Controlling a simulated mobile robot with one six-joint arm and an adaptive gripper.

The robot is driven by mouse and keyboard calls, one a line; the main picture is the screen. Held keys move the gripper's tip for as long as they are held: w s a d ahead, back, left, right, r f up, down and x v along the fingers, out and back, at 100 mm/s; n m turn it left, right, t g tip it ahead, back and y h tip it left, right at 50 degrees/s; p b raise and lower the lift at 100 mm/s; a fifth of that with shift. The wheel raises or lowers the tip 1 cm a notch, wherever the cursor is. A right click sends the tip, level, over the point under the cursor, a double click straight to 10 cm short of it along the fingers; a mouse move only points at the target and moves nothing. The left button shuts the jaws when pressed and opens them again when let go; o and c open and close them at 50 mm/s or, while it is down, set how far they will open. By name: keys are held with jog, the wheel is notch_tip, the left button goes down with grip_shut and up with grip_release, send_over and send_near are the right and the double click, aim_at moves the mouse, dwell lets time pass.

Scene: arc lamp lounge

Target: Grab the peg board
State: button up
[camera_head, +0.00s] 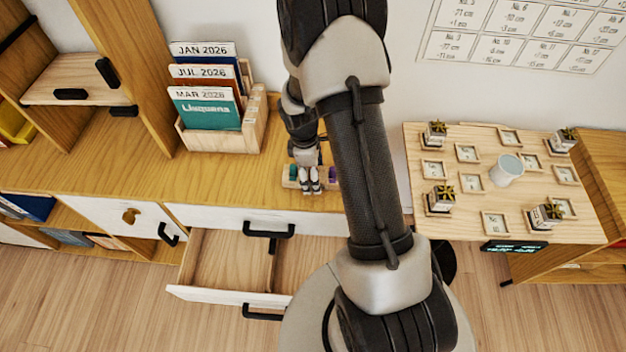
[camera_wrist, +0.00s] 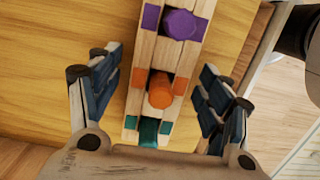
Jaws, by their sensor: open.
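The peg board (camera_wrist: 138,78) is a narrow light-wood strip with a purple peg (camera_wrist: 180,24), an orange peg (camera_wrist: 160,90) and a teal peg (camera_wrist: 149,132), each beside coloured squares. In the wrist view it runs between the fingers of my gripper (camera_wrist: 158,88), which is open, with visible gaps on both sides. In the head view the peg board (camera_head: 291,184) lies on the wooden cabinet top near its front edge, partly hidden by my gripper (camera_head: 309,187) and arm.
A wooden file holder (camera_head: 222,140) with dated folders stands left on the cabinet top (camera_head: 140,180). Below, a drawer (camera_head: 228,260) is pulled open. To the right, a board table (camera_head: 415,150) holds small gift-like boxes and a white cup (camera_head: 506,170).

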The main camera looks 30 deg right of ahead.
jog(key=shift+f, duration=0.3)
jog(key=shift+r, duration=0.1)
jog(key=c, duration=1.4)
